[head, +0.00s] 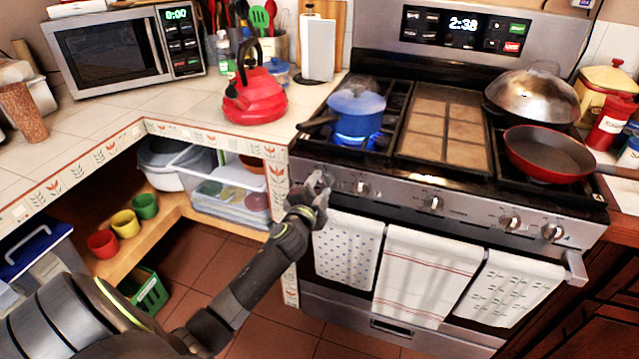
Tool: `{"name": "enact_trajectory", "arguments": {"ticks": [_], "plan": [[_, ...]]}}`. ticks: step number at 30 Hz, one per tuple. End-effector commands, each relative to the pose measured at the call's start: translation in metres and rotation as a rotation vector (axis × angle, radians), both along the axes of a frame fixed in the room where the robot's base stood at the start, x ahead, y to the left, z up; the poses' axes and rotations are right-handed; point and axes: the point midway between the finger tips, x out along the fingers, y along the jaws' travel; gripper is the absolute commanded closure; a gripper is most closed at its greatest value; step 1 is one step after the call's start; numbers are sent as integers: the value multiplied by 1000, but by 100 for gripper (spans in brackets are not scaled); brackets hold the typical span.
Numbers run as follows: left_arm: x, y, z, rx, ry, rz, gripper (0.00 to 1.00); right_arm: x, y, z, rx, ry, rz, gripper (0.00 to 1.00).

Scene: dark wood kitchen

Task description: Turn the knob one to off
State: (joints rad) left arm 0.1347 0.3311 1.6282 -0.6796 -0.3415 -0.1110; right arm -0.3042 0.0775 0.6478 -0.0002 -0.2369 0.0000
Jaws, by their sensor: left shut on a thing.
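The stove (395,187) has a row of knobs along its silver front panel. My left gripper (320,182) is at the left end of this panel, shut on the leftmost knob, which the fingers mostly hide. Another knob (361,188) shows just to the right of the gripper. A blue pot (357,103) stands on the left front burner, with a blue flame (352,139) lit beneath it. My right gripper is not in view.
Three towels, one of them striped (425,275), hang from the oven handle below the knobs. A red pan (548,153) and a domed lid (532,94) sit at the stove's right. A red kettle (254,99) stands on the left counter.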

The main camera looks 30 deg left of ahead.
Motion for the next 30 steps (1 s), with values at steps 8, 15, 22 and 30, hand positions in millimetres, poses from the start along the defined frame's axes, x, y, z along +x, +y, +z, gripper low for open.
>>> {"name": "enact_trajectory", "arguments": {"ticks": [8, 15, 22, 30], "plan": [[0, 0, 3, 232, 56, 0, 80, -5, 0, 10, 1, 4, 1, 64], [0, 0, 2, 375, 90, -1, 80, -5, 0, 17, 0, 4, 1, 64], [0, 0, 2, 448, 107, -1, 80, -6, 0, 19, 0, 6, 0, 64], [0, 0, 2, 475, 113, -1, 80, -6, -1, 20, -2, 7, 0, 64]]}}
